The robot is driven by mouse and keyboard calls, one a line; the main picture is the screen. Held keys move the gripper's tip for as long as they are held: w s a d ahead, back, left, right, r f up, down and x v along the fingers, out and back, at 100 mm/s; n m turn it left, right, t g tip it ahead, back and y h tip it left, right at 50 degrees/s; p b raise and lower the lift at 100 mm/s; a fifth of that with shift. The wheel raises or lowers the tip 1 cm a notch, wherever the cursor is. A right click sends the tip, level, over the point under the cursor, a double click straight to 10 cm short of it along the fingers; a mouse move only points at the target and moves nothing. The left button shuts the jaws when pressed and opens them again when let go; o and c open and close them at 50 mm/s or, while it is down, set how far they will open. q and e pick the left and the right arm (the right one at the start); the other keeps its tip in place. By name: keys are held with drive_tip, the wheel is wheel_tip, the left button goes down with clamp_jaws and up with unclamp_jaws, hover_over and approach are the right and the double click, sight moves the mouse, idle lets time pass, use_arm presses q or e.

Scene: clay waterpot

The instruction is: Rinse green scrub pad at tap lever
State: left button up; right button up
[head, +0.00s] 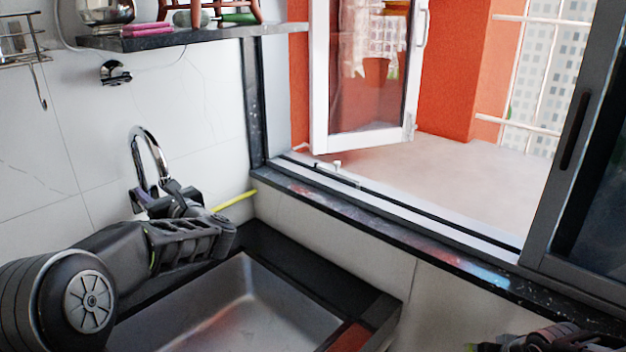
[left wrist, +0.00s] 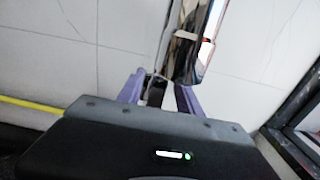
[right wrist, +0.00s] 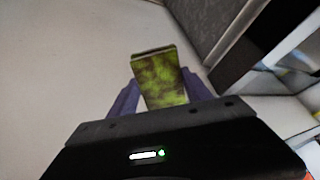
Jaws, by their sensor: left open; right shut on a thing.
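The chrome tap (head: 150,155) curves up against the tiled wall above the sink's left side. It also shows in the left wrist view (left wrist: 188,45), right in front of my left gripper (left wrist: 160,92). That gripper is open, with its purple fingers on either side of the tap's lower part. I cannot tell whether they touch it, and the lever is not clearly distinguishable. The green scrub pad (right wrist: 160,78) has brown stains. My right gripper (right wrist: 160,98) is shut on it and holds it upright. In the head view only part of my right arm shows at the bottom right.
The metal sink (head: 245,305) with its dark rim lies below my left arm. A yellow stick (head: 235,200) is behind my left gripper. An open window (head: 365,75) and its dark sill (head: 400,232) are behind. A shelf (head: 180,38) with several items hangs above.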

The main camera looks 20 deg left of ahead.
use_arm(q)
clamp_jaws()
idle(0.4)
idle(1.0)
